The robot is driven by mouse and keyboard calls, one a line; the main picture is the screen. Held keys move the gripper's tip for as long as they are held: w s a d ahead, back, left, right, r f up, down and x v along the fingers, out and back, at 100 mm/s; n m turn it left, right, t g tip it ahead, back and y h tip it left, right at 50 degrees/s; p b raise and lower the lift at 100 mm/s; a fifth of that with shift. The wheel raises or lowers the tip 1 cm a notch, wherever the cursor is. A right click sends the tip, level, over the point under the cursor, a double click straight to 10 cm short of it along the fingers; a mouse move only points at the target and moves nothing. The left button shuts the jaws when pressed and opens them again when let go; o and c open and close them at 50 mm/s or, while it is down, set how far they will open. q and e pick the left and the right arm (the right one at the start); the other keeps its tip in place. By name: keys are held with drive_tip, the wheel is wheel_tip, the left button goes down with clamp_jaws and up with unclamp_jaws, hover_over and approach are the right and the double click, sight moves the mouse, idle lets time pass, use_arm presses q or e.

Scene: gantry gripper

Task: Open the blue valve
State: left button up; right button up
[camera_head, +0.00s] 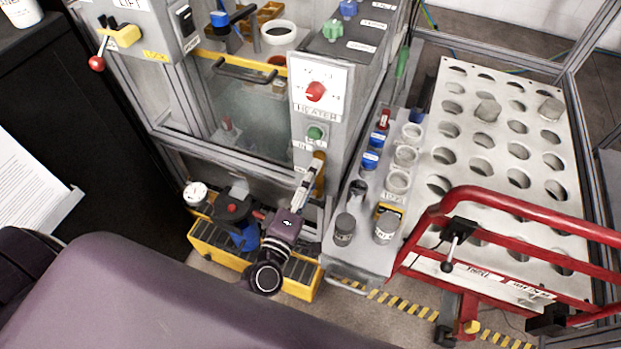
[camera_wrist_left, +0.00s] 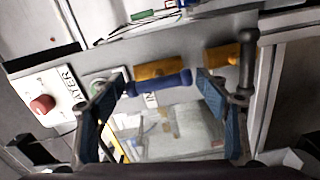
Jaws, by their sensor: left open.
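The blue valve handle (camera_wrist_left: 160,86) shows in the left wrist view as a short bar lying crosswise, close to a brass-coloured fitting (camera_wrist_left: 160,69). My left gripper (camera_wrist_left: 161,79) is open, with one blue-padded finger on each side of the handle. I cannot tell whether either finger touches it. In the head view my left gripper (camera_head: 309,175) is at the front of the cabinet, below the heater panel, and I cannot make out the valve's blue handle behind it. My right gripper is not in view.
A red heater knob (camera_head: 316,91) and a green knob (camera_head: 316,133) sit on the cabinet (camera_head: 338,68) just above. A yellow rack (camera_head: 213,242) stands below. To the right are a shelf of jars (camera_head: 376,262), a perforated plate (camera_head: 470,131) and a red rail (camera_head: 520,206).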

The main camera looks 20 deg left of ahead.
use_arm(q)
drive_tip(key=s, duration=1.2)
drive_tip(key=shift+a, duration=0.2)
